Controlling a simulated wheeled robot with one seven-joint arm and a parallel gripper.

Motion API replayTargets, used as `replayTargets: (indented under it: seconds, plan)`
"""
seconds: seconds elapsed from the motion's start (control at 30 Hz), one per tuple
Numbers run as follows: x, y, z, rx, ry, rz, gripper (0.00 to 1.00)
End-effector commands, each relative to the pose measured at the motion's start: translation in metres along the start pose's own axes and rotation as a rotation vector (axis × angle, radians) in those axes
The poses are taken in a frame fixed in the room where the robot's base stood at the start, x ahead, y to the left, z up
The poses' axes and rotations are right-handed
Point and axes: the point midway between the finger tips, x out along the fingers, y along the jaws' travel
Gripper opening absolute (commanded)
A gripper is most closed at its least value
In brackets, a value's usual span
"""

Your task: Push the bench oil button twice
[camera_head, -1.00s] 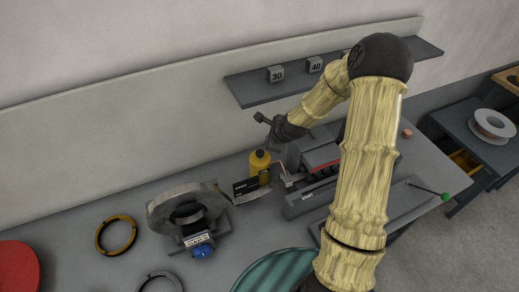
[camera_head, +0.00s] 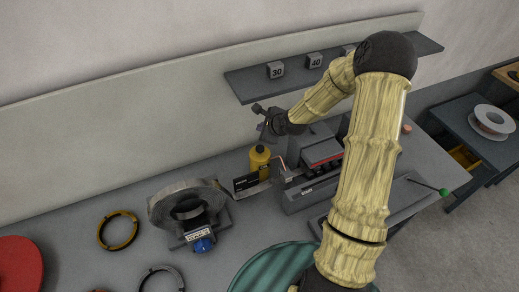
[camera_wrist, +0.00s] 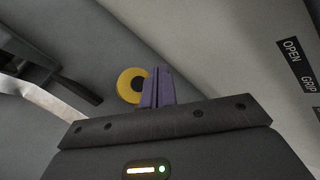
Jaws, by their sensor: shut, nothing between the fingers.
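A yellow oil bottle (camera_head: 259,163) with a black top stands on the grey bench; I take that top to be the bench oil button (camera_head: 259,149). In the wrist view, a yellow ring around a dark round centre (camera_wrist: 131,86) shows beside my fingers, seemingly the bottle from above. My gripper (camera_head: 267,133) is above the bottle, apart from it in the head view. Its purple fingers (camera_wrist: 157,75) are together and empty, partly covering the ring's right edge. The exact height gap cannot be told.
A grey machine with a red strip (camera_head: 322,155) stands right of the bottle, and a dark labelled plate (camera_head: 246,182) just left-front. A metal coil (camera_head: 188,203) sits further left. A wall shelf with numbered blocks (camera_head: 277,70) is above, behind my wrist.

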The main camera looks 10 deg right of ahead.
Motion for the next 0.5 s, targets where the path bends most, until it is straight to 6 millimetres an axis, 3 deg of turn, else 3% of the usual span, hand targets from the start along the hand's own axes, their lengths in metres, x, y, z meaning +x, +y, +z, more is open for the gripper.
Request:
replayTargets:
  seconds: [0.5]
  plan:
    - [0.044, 0.033, -0.033, 0.002, 0.001, 0.001, 0.0]
